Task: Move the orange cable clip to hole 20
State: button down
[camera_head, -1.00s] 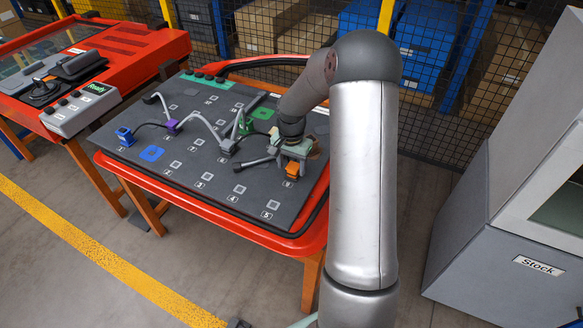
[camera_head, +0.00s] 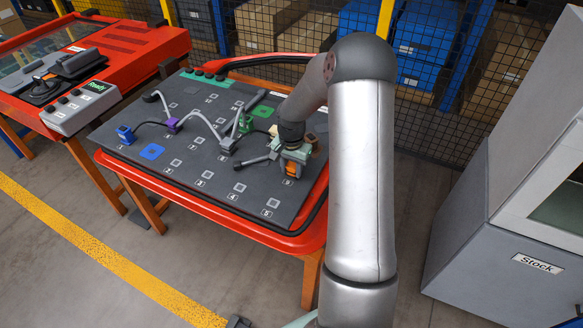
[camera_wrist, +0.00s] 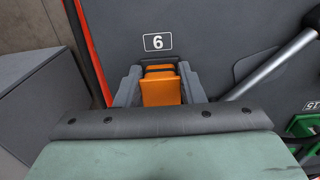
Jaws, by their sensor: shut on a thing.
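The orange cable clip (camera_head: 291,169) is at the right side of the dark board (camera_head: 215,185). My gripper (camera_head: 291,168) is shut on it. In the wrist view the clip (camera_wrist: 161,88) sits between the two grey fingers of my gripper (camera_wrist: 160,84), just below the label 6. I cannot tell whether the clip is seated in its hole or lifted. Hole 20 cannot be made out; many labels are too small to read.
A blue clip (camera_head: 125,135), a purple clip (camera_head: 173,125) and a green clip (camera_head: 246,125) stand on the board along a cable. A grey rod (camera_head: 257,160) lies left of my gripper; it also shows close by in the wrist view (camera_wrist: 268,66).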

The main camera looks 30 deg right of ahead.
aim_at(292, 167)
jog(key=shift+r, duration=0.35)
dwell(0.3)
jog(key=c, duration=1.7)
grip_release()
grip_shut()
jog(key=shift+r+p, duration=2.05)
jog(key=shift+r, duration=1.5)
